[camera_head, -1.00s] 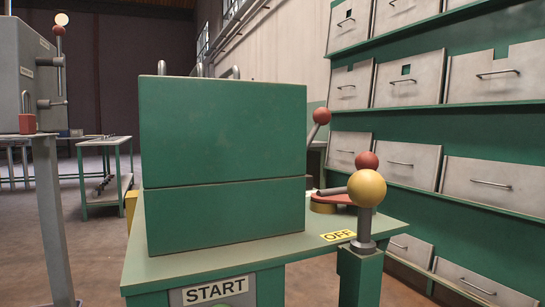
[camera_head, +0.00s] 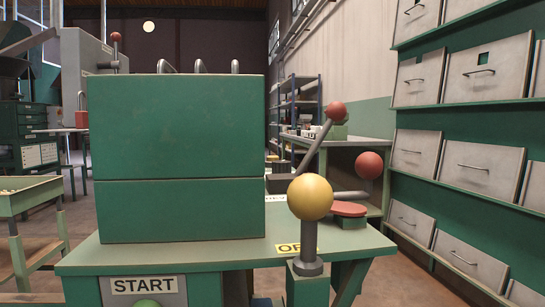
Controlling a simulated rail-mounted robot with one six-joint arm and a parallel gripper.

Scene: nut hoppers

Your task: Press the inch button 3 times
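No button marked inch can be made out. A green machine stand (camera_head: 230,255) with a large two-part green box (camera_head: 178,150) fills the middle. Below its top a START plate (camera_head: 144,285) shows above a green button (camera_head: 147,303), cut off by the bottom edge. At the right a yellow ball knob (camera_head: 310,197) on a short post partly covers a yellow OFF label (camera_head: 296,248). Behind it are a flat red disc (camera_head: 348,209) on a green block and two red-knobbed levers (camera_head: 336,111) (camera_head: 370,165). A small white label (camera_head: 275,199) is partly hidden and unreadable. My gripper is not in view.
A wall of grey hopper drawers (camera_head: 483,168) on green shelves lines the right side. A green bench (camera_head: 352,150) and shelving (camera_head: 300,103) stand behind. A shallow tray table (camera_head: 30,185) is at left. Floor is open between stand and drawers.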

